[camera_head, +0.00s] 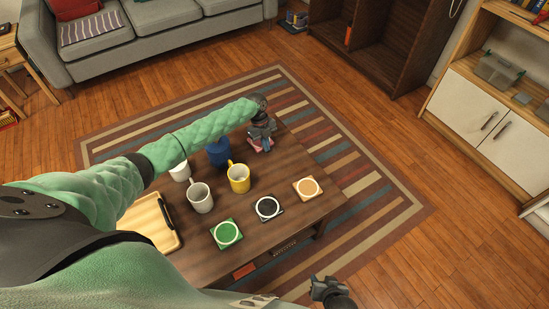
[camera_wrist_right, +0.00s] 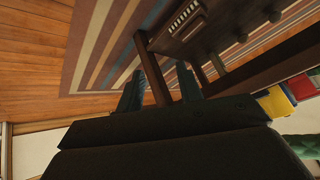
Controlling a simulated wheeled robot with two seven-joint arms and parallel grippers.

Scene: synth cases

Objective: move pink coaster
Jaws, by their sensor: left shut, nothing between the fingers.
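The pink coaster (camera_head: 257,149) lies near the far right end of the low wooden table (camera_head: 290,165), and only small parts of it show. My left gripper (camera_head: 262,138) is right over it and hides most of it. That gripper is shut with nothing between its fingers; I cannot tell whether it touches the coaster. My right gripper (camera_head: 325,284) is off the near side of the table. In the right wrist view its fingers (camera_wrist_right: 158,90) stand apart, open and empty.
A green coaster (camera_head: 226,233), a black coaster (camera_head: 268,208) and an orange coaster (camera_head: 307,188) line the near edge. A yellow mug (camera_head: 238,178), a white mug (camera_head: 200,198), a blue mug (camera_head: 218,153) and another white mug stand behind. A wooden tray (camera_head: 147,222) is at left.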

